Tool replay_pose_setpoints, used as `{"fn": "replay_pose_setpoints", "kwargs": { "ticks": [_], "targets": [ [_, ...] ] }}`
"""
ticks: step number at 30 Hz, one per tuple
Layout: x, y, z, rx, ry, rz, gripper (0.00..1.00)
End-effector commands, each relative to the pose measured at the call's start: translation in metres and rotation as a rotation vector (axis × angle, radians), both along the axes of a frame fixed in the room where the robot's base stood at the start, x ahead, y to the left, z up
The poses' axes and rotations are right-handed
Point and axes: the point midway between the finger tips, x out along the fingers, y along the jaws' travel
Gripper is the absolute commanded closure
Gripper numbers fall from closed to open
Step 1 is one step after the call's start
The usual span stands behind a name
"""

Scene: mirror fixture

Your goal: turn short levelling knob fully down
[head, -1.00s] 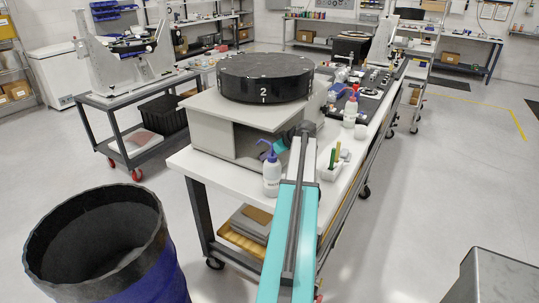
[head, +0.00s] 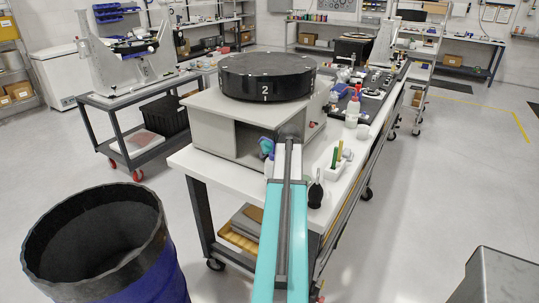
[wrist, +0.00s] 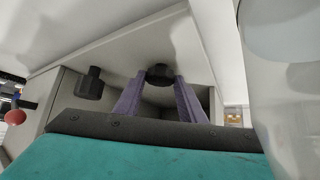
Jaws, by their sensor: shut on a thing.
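A short black levelling knob (wrist: 160,73) hangs from the pale underside of the fixture in the wrist view. The two purple fingers of my gripper (wrist: 161,82) are shut on it, one on each side. A second black knob (wrist: 90,83) hangs to the left, apart from the fingers, and looks longer. In the head view the fixture is a grey box (head: 211,134) under a black round disc (head: 266,77) marked 2. My arm reaches its front opening there.
A red ball (wrist: 15,117) on a dark stem is at the wrist view's left. A large whitish translucent object (wrist: 300,100) stands close on the right. On the white bench (head: 195,163) are a dark bottle (head: 315,192) and a white holder (head: 328,168). A blue drum (head: 150,275) stands front left.

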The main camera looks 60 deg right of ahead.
Motion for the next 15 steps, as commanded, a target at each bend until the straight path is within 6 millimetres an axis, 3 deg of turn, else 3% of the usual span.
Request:
{"fn": "replay_pose_setpoints", "kwargs": {
  "ticks": [9,10,12,15],
  "targets": [
    [-0.0003,0.0001,-0.0003,0.001,0.0,-0.005,0.86],
    [-0.0003,0.0,-0.0003,0.001,0.0,-0.005,0.58],
    [-0.0004,0.0,-0.0002,0.001,0.0,-0.005,0.47],
    [-0.0004,-0.0001,-0.0001,0.001,0.0,-0.005,0.45]
  ]
}}
